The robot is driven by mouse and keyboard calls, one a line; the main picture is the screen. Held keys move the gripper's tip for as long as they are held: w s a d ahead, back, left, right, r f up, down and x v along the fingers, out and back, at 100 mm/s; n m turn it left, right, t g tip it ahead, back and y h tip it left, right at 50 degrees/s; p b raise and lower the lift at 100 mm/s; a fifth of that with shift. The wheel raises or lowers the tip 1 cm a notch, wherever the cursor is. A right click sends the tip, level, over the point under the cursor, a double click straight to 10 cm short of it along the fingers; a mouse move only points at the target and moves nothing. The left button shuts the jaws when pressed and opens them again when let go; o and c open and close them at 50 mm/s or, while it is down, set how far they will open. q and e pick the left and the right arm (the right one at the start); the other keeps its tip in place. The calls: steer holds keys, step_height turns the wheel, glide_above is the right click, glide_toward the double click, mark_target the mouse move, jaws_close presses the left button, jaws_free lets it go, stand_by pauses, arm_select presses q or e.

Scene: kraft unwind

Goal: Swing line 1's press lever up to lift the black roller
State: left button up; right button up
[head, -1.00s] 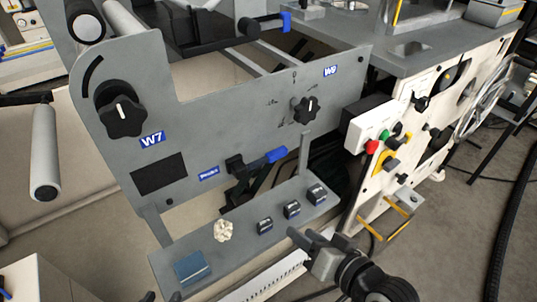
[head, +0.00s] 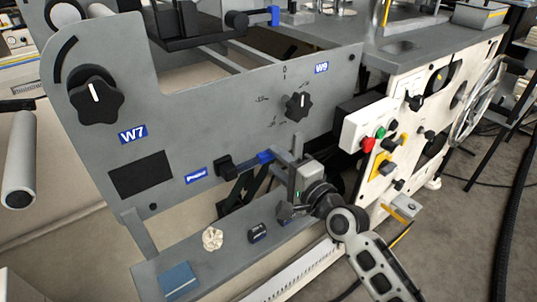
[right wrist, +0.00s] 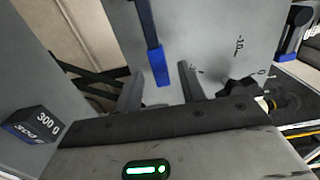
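The press lever has a black pivot block and arm (head: 225,165) and a blue grip (head: 265,157). It sits low on the grey panel, beside a small blue label, and its grip points right. My right gripper (head: 279,167) is at the grip's right end, above the shelf. In the right wrist view, the blue grip (right wrist: 157,66) lies between my two spread fingers (right wrist: 161,72), with gaps visible on both sides. I cannot tell which part is the black roller under this lever. My left gripper is out of view.
The shelf (head: 150,268) below carries a blue box (head: 179,281), a crumpled pale item (head: 212,239) and small dark blocks (head: 257,233). Black knobs W7 (head: 96,93) and W9 (head: 298,106) stick out of the panel. A button box (head: 370,128) is to the right.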

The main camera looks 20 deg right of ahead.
mark_target(271, 157)
steer(key=x, duration=0.3)
steer(key=shift+w+a, duration=0.1)
steer(key=shift+w, duration=0.1)
steer(key=shift+w+a, duration=0.1)
steer(key=shift+w, duration=0.1)
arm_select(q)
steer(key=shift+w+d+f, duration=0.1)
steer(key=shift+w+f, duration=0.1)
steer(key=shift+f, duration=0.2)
arm_select(e)
jaws_close()
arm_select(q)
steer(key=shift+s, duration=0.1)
